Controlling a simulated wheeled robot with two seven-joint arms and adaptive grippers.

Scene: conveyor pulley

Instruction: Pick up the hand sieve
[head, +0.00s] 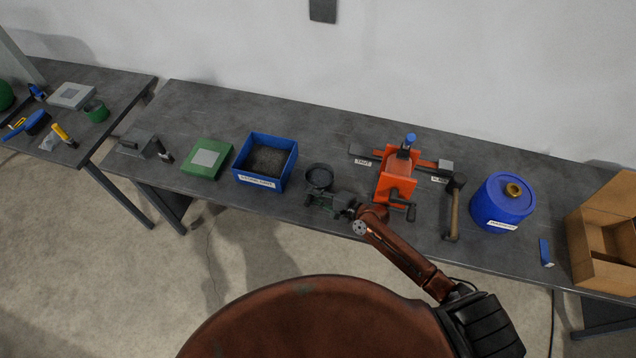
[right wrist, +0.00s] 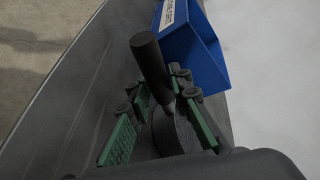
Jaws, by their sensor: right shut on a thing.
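The hand sieve (head: 319,175) is dark and round and stands at the front part of the dark table, right of the blue bin. In the right wrist view its thick black handle (right wrist: 150,58) rises at a tilt above its round bowl (right wrist: 172,132). My right gripper (head: 325,199) is at the near side of the sieve. In the right wrist view its green-padded fingers (right wrist: 160,103) stand on both sides of the sieve, shut on it near the handle's lower end. The exact contact is partly hidden. My left gripper is out of view.
A blue bin (head: 240,173) of dark grains stands close left of the sieve. An orange clamp device (head: 392,185) is close right. A mallet (head: 453,210), blue drum (head: 490,207) and cardboard box (head: 590,262) stand farther right. A green block (head: 190,165) lies left.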

